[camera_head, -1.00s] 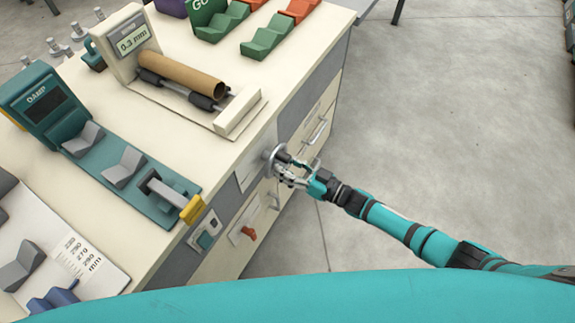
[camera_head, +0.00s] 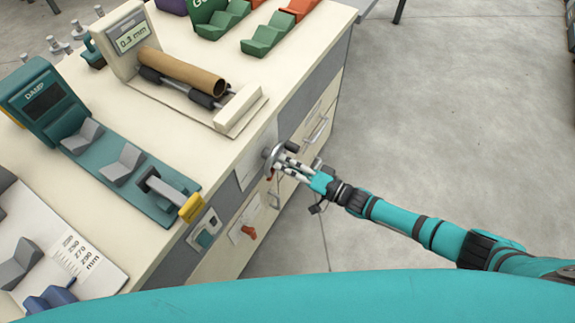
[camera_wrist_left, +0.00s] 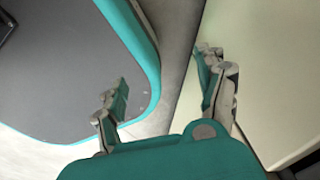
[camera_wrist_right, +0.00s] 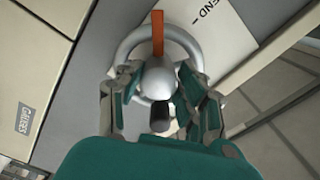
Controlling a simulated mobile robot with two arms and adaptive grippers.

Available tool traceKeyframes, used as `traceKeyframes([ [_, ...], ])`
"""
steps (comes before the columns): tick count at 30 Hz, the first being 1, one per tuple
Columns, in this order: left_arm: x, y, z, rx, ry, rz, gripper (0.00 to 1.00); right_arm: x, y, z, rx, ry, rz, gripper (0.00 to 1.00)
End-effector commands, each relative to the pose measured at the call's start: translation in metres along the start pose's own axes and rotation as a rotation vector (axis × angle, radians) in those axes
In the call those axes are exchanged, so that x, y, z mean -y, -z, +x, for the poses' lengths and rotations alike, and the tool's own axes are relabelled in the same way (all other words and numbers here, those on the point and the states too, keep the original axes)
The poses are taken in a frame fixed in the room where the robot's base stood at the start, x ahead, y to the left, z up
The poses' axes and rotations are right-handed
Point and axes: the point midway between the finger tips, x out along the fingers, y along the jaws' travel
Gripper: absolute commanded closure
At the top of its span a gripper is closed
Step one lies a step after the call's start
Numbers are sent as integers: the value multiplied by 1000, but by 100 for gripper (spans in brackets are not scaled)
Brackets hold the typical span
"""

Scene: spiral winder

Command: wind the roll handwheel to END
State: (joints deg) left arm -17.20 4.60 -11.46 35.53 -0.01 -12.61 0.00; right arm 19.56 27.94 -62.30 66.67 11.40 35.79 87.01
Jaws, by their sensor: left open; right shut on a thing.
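The handwheel (camera_head: 271,154) is a grey metal wheel with a dark handle on the front of the bench. In the right wrist view its rim (camera_wrist_right: 124,47) rings a pale round hub (camera_wrist_right: 157,79), with a dark knob (camera_wrist_right: 160,116) below. An orange pointer (camera_wrist_right: 158,33) stands up above the hub, left of the printed word END (camera_wrist_right: 213,15). My right gripper (camera_head: 281,166) is shut on the handwheel, with its fingers on both sides of the hub. My left gripper (camera_wrist_left: 164,75) is open and empty; the head view does not show it.
On the bench top, a brown cardboard roll (camera_head: 183,71) lies on dark rollers beside a 0.3 mm display (camera_head: 131,38). A teal DAMP unit (camera_head: 46,103) stands to the left. An orange-red switch (camera_head: 249,232) is on the bench front below the wheel.

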Motion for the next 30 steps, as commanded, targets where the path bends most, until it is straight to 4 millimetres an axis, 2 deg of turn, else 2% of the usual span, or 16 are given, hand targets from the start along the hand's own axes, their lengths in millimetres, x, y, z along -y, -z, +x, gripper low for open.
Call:
traceKeyframes([
  [16,0,-1,16,0,0,0,27,-1,-2,-1,2,-5,484,96],
  [30,0,-2,23,0,0,0,27,0,-1,-1,1,-5,683,96],
])
